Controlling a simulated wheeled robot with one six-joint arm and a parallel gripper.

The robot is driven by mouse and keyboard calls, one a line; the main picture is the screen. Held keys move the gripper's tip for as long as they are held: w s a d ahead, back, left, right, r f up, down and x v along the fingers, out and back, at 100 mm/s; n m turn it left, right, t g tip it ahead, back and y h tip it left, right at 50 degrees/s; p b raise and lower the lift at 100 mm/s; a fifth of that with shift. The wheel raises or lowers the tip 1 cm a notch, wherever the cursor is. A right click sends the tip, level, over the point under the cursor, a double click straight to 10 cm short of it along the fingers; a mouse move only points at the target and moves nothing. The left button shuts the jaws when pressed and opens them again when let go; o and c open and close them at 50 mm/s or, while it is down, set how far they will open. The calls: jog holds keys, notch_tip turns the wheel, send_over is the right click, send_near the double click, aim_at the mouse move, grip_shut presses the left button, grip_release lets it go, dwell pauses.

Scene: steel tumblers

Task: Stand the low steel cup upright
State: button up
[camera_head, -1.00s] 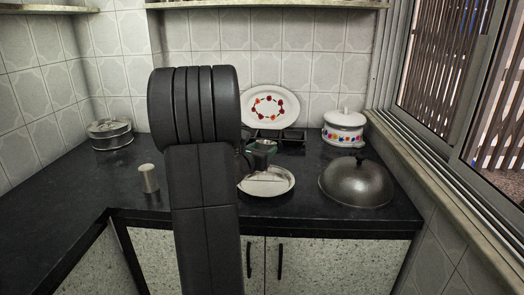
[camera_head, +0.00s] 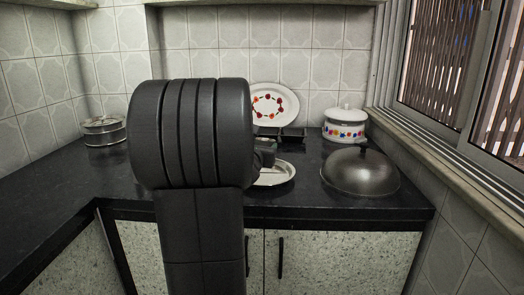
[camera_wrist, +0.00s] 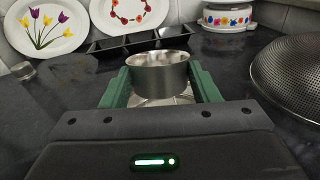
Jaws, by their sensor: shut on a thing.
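The low steel cup (camera_wrist: 160,77) is between the green fingers of my gripper (camera_wrist: 161,84) in the wrist view. My gripper is shut on the cup's sides. The cup is upright, with its open rim facing up and its inside showing. A bright steel surface shows just below the cup; I cannot tell whether the cup touches it. In the head view my arm hides the cup and most of my gripper.
A steel plate (camera_head: 284,176) lies on the counter, partly behind my arm. A domed lid (camera_head: 360,172) and lidded pot (camera_head: 344,123) stand right. A black sectioned tray (camera_wrist: 138,41) and decorated plates (camera_wrist: 128,14) are behind. A small steel vessel (camera_wrist: 23,70) stands left.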

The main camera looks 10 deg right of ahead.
jog(key=shift+f+b, duration=2.2)
jog(key=shift+f, duration=0.2)
jog(key=shift+f, duration=0.2)
jog(key=shift+s+f+b, duration=0.15)
jog(key=shift+f+b, duration=0.35)
jog(key=shift+b, duration=0.3)
jog(key=shift+f, duration=0.2)
jog(key=o, duration=1.8)
jog(key=shift+r+p, duration=3.25)
jog(key=shift+r, duration=0.95)
